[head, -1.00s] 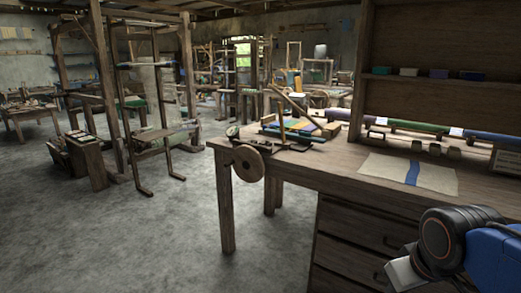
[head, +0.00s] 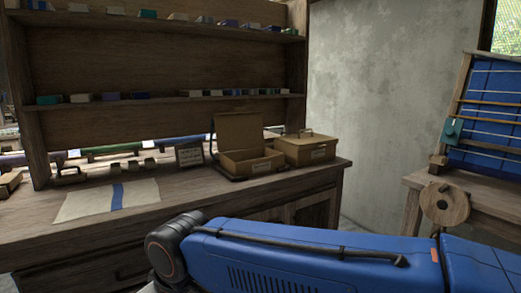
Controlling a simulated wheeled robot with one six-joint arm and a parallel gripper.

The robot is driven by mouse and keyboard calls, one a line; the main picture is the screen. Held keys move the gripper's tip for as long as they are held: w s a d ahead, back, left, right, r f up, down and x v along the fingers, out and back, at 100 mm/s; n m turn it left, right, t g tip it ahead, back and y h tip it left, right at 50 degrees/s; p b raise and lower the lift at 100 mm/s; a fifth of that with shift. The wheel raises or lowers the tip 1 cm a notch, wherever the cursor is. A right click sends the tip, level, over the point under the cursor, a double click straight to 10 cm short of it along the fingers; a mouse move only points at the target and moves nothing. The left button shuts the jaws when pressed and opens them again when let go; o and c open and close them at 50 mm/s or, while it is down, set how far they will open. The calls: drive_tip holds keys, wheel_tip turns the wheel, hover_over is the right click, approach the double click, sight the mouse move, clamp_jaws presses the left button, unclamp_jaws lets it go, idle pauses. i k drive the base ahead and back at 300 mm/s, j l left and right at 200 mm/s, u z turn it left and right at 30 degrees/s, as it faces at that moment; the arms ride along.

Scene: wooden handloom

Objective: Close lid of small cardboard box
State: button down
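A small cardboard box (head: 250,163) stands on the wooden workbench in the head view, right of the middle of the bench. Its lid (head: 239,135) is raised upright at the back, so the box is open. A second, tan box (head: 305,149) with a handle on top stands just to its right and is closed. My blue arm crosses the lower part of the view in front of the bench, well short of the boxes. My gripper is out of view, beyond the lower edge at the left.
The workbench (head: 178,197) holds a cloth with a blue stripe (head: 107,200) and a small framed sign (head: 189,154). Shelves with small colored items rise behind. A side table with a blue-backed frame (head: 490,120) and a wooden disc (head: 445,204) stands at right.

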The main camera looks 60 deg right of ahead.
sight(239, 129)
drive_tip(key=z, duration=1.55)
